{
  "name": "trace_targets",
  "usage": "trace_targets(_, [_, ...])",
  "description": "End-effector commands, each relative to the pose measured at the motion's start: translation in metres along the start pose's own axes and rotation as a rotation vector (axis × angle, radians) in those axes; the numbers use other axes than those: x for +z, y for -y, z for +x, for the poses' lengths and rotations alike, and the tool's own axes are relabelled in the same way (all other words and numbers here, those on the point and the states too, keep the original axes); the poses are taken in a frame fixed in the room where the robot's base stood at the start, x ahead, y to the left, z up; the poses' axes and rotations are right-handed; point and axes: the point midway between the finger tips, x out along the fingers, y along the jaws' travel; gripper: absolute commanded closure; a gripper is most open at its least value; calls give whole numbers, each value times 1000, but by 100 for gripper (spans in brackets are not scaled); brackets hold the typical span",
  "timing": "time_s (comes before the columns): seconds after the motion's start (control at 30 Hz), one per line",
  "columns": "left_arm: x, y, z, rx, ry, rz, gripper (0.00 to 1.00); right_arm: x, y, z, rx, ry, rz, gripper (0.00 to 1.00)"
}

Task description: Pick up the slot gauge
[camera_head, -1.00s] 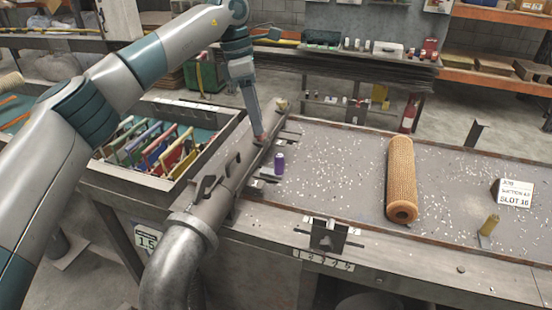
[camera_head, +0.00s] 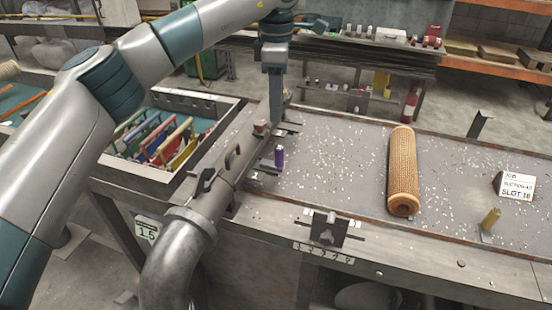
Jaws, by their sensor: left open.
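Several thin coloured pieces (camera_head: 165,145), red, blue, green and yellow, stand in a row in the open-topped tray (camera_head: 236,108) at left. I cannot tell for sure which thing is the slot gauge. A small purple cylinder (camera_head: 280,157) stands upright on the bench beside the metal pipe. My left gripper (camera_head: 274,119) points down near the far end of that pipe, above and behind the purple cylinder, away from the tray. It is open, and I see nothing held. Its fingertips are small and seen edge-on. My right gripper is not in view.
A grey pipe (camera_head: 186,240) runs between the tray and bench. A tan mesh tube (camera_head: 403,165) lies on the speckled bench (camera_head: 340,180). A dark bracket (camera_head: 328,228) sits at the front edge.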

Motion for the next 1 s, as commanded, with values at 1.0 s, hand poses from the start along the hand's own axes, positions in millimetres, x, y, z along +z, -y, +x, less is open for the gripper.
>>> trace_targets(1.0, [1, 1, 94, 1, 0, 0, 58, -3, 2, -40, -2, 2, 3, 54])
